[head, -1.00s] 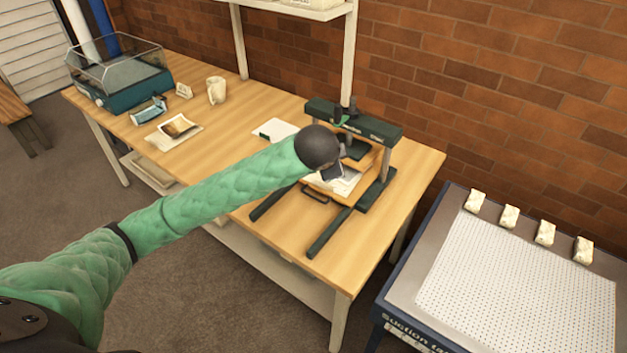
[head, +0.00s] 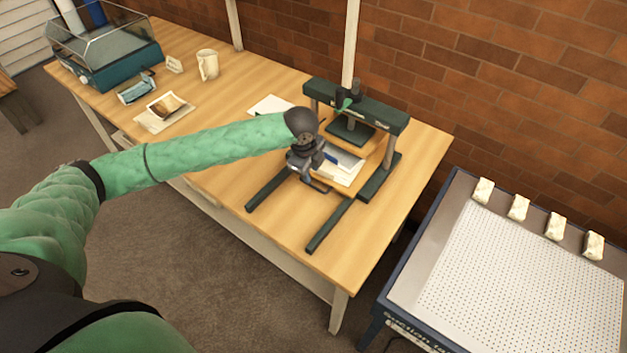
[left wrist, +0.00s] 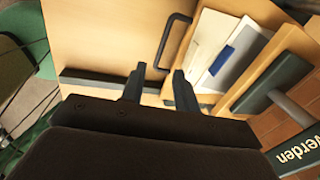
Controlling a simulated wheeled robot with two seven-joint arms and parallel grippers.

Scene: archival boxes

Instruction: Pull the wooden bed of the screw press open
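The screw press (head: 357,118) stands at the right end of the wooden table, with two dark rails reaching toward the front edge. Its wooden bed (head: 374,160) lies under the dark plate, with papers on it. In the left wrist view the bed's dark handle (left wrist: 175,40) shows at its front edge. My left gripper (head: 316,180) is over the front of the bed near the handle, partly hiding it. In the left wrist view its two fingers (left wrist: 158,85) are apart with nothing between them, and the handle is just beyond the tips. My right gripper is in neither view.
A perforated suction table (head: 520,270) with several pale blocks stands at the right. On the table (head: 235,85) are a mug (head: 208,65), a photo on a sheet (head: 165,108) and a clear-lidded teal case (head: 105,55). The table front by the rails is clear.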

